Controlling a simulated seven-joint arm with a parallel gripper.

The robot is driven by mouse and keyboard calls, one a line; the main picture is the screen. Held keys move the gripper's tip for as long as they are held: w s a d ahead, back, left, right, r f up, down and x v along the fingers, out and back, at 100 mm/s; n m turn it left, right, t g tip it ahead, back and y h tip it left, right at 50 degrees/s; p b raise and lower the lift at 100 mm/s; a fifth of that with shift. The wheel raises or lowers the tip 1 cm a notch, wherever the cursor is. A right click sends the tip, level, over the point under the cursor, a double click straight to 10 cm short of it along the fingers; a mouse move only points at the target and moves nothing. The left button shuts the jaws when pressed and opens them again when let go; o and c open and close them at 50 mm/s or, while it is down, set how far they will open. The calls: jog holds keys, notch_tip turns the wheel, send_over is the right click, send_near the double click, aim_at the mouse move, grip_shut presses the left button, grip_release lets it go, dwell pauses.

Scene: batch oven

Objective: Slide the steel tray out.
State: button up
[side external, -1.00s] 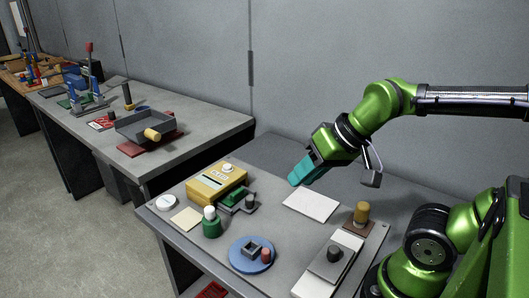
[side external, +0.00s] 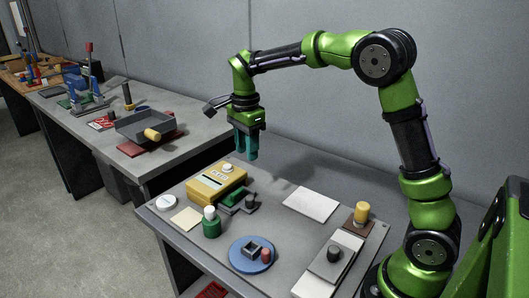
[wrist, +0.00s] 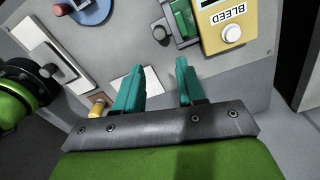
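My gripper (side external: 246,158) points down, empty, above the back of the near table. Its teal fingers stand apart in the wrist view (wrist: 160,82). A dark grey open tray (side external: 136,127) with a yellow cylindrical handle (side external: 152,134) sits above a red base on the table to the left, well away from my gripper. A flat grey plate with a dark knob (side external: 334,254) lies on a white slab at the near table's right front. I cannot tell for certain which of these is the steel tray.
A yellow box (side external: 215,183) marked BLEED, with a white button, stands below and left of my gripper. Nearby are a green bottle (side external: 211,226), a blue disc (side external: 250,257), a white sheet (side external: 310,204) and a yellow cylinder (side external: 361,212). A gap separates the two tables.

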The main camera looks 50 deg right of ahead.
aim_at(249, 197)
notch_tip(249, 197, down, 17)
dwell(0.5)
jog(key=shift+c, duration=0.4)
grip_shut()
